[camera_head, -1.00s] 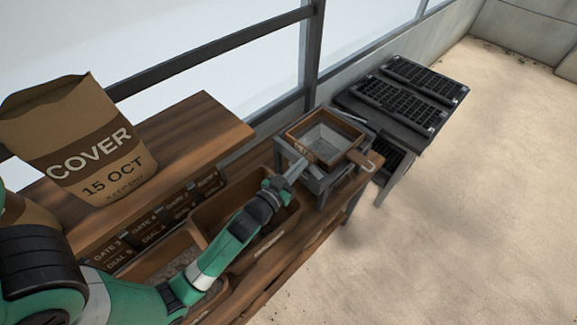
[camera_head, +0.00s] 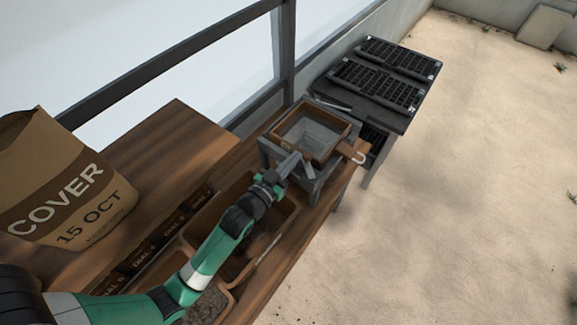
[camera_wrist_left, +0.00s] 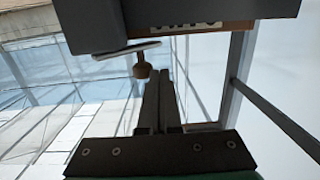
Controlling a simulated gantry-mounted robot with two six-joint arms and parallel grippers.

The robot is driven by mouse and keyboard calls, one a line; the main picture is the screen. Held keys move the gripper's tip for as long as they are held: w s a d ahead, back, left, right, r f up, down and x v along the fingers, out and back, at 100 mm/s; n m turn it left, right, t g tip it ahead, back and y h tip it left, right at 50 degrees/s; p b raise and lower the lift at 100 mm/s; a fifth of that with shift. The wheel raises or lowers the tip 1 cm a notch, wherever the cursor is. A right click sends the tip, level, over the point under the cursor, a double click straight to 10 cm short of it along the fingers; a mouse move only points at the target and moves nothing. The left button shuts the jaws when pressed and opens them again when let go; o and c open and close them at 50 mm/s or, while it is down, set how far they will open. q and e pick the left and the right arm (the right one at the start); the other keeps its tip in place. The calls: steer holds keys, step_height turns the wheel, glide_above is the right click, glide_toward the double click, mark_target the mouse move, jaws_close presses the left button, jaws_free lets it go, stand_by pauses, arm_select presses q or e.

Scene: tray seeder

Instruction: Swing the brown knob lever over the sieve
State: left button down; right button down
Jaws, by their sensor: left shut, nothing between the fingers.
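The sieve, a brown wooden frame (camera_head: 343,133) around a grey hopper, sits on a grey stand (camera_head: 312,190) at the bench's far end. My left gripper (camera_head: 289,164) is at the stand's near side, below the frame's rim. Its fingers, shut and empty, also show in the left wrist view (camera_wrist_left: 160,88). There, a flat metal lever (camera_wrist_left: 126,50) with a brown knob (camera_wrist_left: 142,69) lies just beyond and left of the fingertips. I cannot tell whether the knob touches a finger. In the head view the knob cannot be made out. My right gripper is out of view.
A brown bin (camera_head: 232,265) stands under my left arm. A COVER paper bag (camera_head: 65,185) stands on the wooden shelf (camera_head: 180,135) at left. Black seed trays (camera_head: 375,85) lie on a dark table beyond the sieve.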

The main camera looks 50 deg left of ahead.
arm_select(q)
steer(key=x, duration=0.1)
steer(key=b+x, duration=0.1)
steer(key=x, duration=0.1)
steer(key=shift+d+r, duration=0.1)
steer(key=shift+d, duration=0.1)
steer(key=shift+s, duration=0.15)
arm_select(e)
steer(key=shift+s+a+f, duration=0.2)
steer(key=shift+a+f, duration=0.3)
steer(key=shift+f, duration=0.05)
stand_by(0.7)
arm_select(q)
steer(key=v, duration=1.1)
steer(key=shift+s, duration=0.25)
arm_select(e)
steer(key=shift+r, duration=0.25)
